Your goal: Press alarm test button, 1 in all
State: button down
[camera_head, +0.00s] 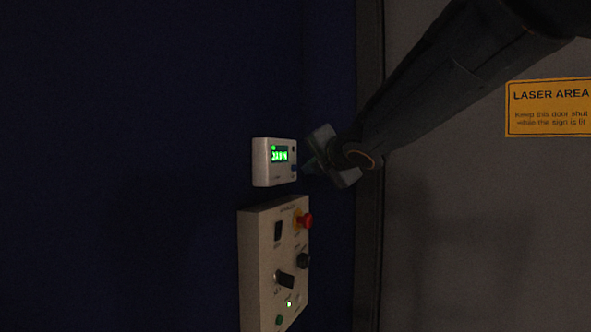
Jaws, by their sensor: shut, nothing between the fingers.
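A small white alarm unit (262,178) with a lit green display (279,155) is fixed to the dark blue wall, left of the picture's middle. Small dark buttons show along its right side; the lower one (293,168) is close to my fingertips. My gripper (306,168) is shut and empty, and reaches in from the upper right. Its tips are at the unit's right edge. I cannot tell whether they touch the button or are a little apart from it.
Just below is a beige control box (258,250) with a red mushroom button (304,221), dark knobs and switches, and a green button. A dark vertical post (369,240) stands to the right. A grey panel beyond bears a yellow laser area sign (548,108). The blue wall at left is clear.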

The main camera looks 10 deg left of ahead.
jog(key=shift+a, duration=0.15)
jog(key=shift+w+a, duration=0.15)
jog(key=shift+a, duration=0.1)
jog(key=shift+w+a+b, duration=0.1)
jog(key=shift+a+b, duration=0.3)
dwell(0.9)
jog(key=shift+d, duration=0.1)
jog(key=shift+s+d+p, duration=0.3)
jog(key=shift+d+p, duration=0.05)
jog(key=shift+d, duration=0.3)
jog(key=shift+d, duration=0.1)
jog(key=d, duration=0.1)
jog(key=s+d+p, duration=0.1)
jog(key=d, duration=0.1)
jog(key=d+p, duration=0.1)
jog(key=shift+s+d, duration=0.3)
jog(key=shift+s, duration=0.05)
dwell(0.6)
